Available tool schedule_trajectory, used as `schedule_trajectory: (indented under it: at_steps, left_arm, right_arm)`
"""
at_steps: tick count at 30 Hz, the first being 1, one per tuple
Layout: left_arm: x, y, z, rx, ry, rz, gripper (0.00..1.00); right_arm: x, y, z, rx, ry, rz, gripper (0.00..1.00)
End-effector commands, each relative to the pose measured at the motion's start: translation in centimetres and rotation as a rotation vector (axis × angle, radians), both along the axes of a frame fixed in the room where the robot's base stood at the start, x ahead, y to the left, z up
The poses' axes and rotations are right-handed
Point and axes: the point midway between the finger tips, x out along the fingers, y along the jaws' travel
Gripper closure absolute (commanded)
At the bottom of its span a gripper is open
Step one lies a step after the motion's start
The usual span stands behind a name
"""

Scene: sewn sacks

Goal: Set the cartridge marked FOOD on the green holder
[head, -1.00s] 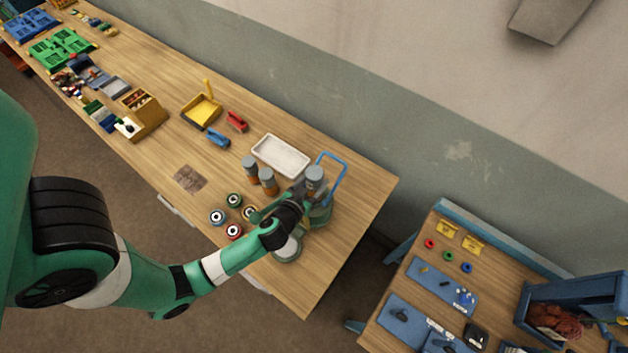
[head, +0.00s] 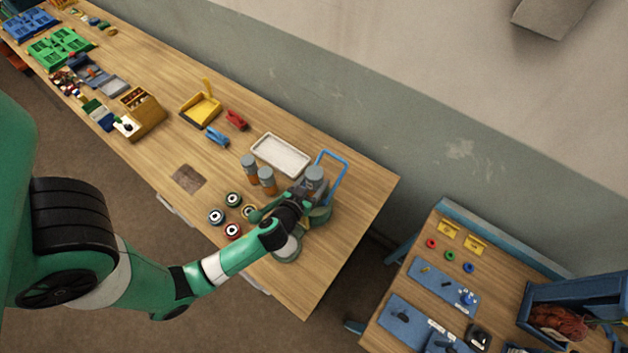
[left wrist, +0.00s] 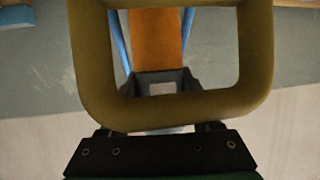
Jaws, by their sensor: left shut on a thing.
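Two grey-topped orange cartridges stand on the table in the head view, one further back (head: 249,163) and one nearer (head: 267,175). A third grey-topped cartridge (head: 315,176) is at my left gripper (head: 304,196), which is shut on it. In the left wrist view its orange body (left wrist: 156,38) shows through an olive rounded frame (left wrist: 175,114). No marking is legible, so I cannot tell which cartridge says FOOD. A round green-rimmed piece (head: 233,193) lies left of the gripper, and a green base (head: 322,218) is partly hidden beside it. My right gripper is not in view.
Round pieces with blue (head: 210,218) and red (head: 229,238) rims lie near the green-rimmed one. A white tray (head: 281,154) and a blue upright frame (head: 340,168) stand behind. The table's right end is clear. A second table (head: 400,280) stands at lower right.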

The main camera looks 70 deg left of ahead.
Motion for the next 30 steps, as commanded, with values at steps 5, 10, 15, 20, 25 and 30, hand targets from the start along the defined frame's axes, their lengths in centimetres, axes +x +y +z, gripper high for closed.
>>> schedule_trajectory:
  at_steps: [5,10,15,20,25,30]
  left_arm:
    - [0.0,0.0,-0.4,0.001,-0.002,-0.001,1.00]
    - [0.0,0.0,-0.7,0.001,-0.002,-0.001,1.00]
    - [0.0,0.0,-0.7,0.001,-0.002,-0.001,0.24]
    - [0.0,0.0,-0.7,0.001,-0.001,0.000,0.24]
    - [-0.1,-0.1,-0.8,0.000,0.001,0.000,0.24]
    - [-1.1,-1.1,-0.2,-0.001,0.001,-0.002,0.24]
  right_arm:
    - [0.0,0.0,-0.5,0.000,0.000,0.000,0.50]
    - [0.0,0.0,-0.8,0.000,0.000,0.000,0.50]
    - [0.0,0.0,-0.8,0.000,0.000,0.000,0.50]
    - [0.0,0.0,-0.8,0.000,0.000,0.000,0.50]
    - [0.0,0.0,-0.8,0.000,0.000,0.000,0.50]
    - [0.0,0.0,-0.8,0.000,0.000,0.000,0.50]
